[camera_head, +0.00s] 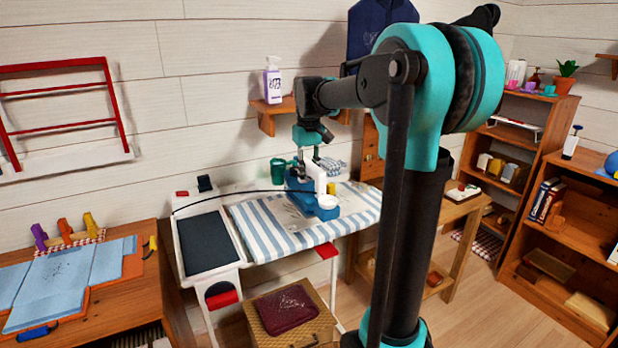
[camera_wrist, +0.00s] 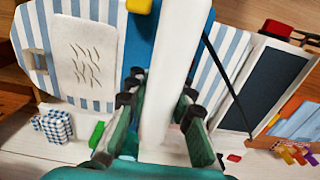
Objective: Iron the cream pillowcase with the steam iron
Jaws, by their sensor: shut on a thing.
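The cream pillowcase (camera_head: 287,213) lies on the blue-and-white striped ironing board (camera_head: 270,238). In the wrist view the pillowcase (camera_wrist: 85,60) shows several dark crease marks. My gripper (camera_head: 311,158) is above the board, shut on the iron. In the wrist view both fingers of my gripper (camera_wrist: 158,103) flank the white part of the iron (camera_wrist: 175,45). Whether the soleplate touches the cloth is hidden.
A dark rest panel (camera_head: 207,241) is at the board's left end, with a black cord crossing above it. A green cup (camera_head: 278,171) and a checked cloth (camera_head: 332,166) are behind the board. A wicker box (camera_head: 262,316) stands in front. A side table (camera_head: 452,209) is right.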

